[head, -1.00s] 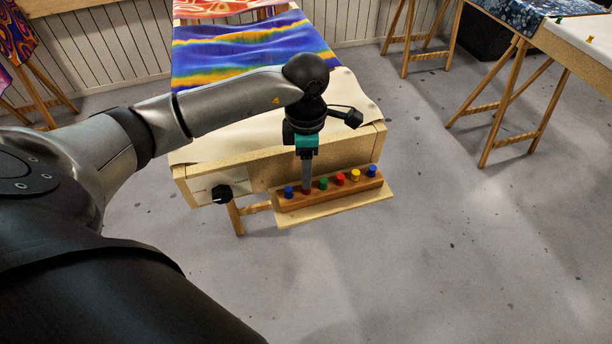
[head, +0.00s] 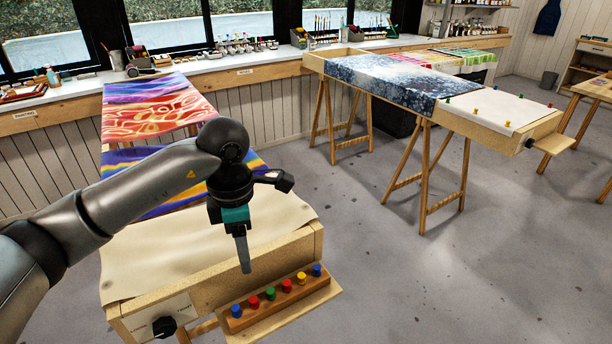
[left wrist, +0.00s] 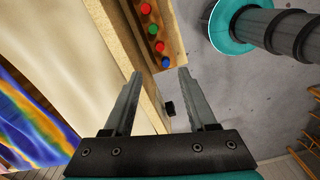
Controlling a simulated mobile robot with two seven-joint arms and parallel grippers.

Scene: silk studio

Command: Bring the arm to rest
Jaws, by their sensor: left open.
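My left gripper (head: 244,268) hangs pointing down just above the near end of the wooden frame, behind the peg rack. In the left wrist view its two fingers (left wrist: 160,73) are apart with nothing between them. The wooden peg rack (head: 233,326) holds a row of pegs: blue (head: 236,311), red (head: 254,302), green, red, yellow and blue. All of them stand in the rack, below and apart from the fingertips. In the left wrist view the rack's end (left wrist: 174,52) lies beyond the fingertips. My right gripper is out of view.
The frame holds pale cloth (head: 160,262) and has a black knob (head: 164,327) at its front. A second frame table with dark blue cloth (head: 385,78) stands to the right. A long bench (head: 260,71) runs under the windows. Grey floor (head: 450,270) is open at right.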

